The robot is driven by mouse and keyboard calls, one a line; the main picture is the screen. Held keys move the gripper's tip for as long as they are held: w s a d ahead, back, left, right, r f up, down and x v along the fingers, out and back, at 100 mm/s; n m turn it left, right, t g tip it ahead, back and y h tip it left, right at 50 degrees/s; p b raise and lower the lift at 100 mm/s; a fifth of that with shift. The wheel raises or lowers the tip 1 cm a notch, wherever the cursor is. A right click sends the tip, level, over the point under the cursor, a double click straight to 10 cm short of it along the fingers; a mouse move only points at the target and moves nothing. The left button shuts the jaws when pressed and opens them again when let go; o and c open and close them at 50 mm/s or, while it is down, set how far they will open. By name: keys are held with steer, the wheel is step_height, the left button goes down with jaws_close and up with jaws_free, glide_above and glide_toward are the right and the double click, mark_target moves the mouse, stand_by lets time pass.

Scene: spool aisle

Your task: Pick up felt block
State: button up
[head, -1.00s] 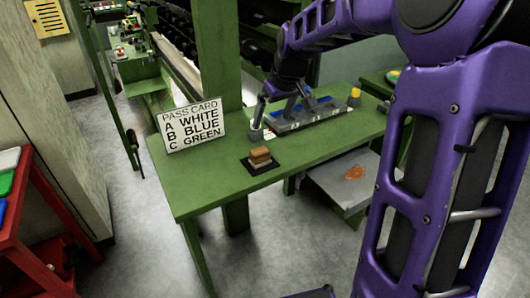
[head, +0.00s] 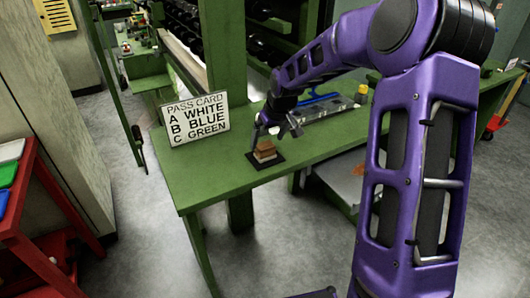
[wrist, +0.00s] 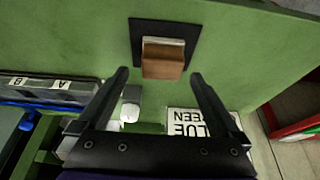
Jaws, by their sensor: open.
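The felt block (head: 264,151) is a small brown block with a paler layer under its top. It sits on a black square pad (head: 279,159) near the front edge of the green bench. In the wrist view the block (wrist: 163,62) lies just beyond the fingertips, roughly centred between them, on the pad (wrist: 141,30). My gripper (head: 277,134) is open and empty, above and just behind the block. Both fingers also show apart in the wrist view (wrist: 160,80). I cannot tell the exact height gap.
A pass card (head: 195,120) stands left of the block. A small white-topped item (wrist: 130,112) shows near the left finger in the wrist view. A grey tray with a blue part (head: 322,107) and a yellow-capped item (head: 361,94) stand to the right. The bench's front left (head: 205,180) is clear.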

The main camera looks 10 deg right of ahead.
mark_target(265, 145)
steer(key=x, duration=0.4)
steer(key=shift+s+f+b, duration=0.1)
steer(key=shift+b, duration=0.2)
steer(key=shift+c, duration=0.3)
steer(key=c, duration=1.3)
steer(key=shift+o, duration=0.2)
step_height(265, 145, up, 10)
steer(key=shift+r+p, duration=0.1)
steer(key=shift+p, duration=0.85)
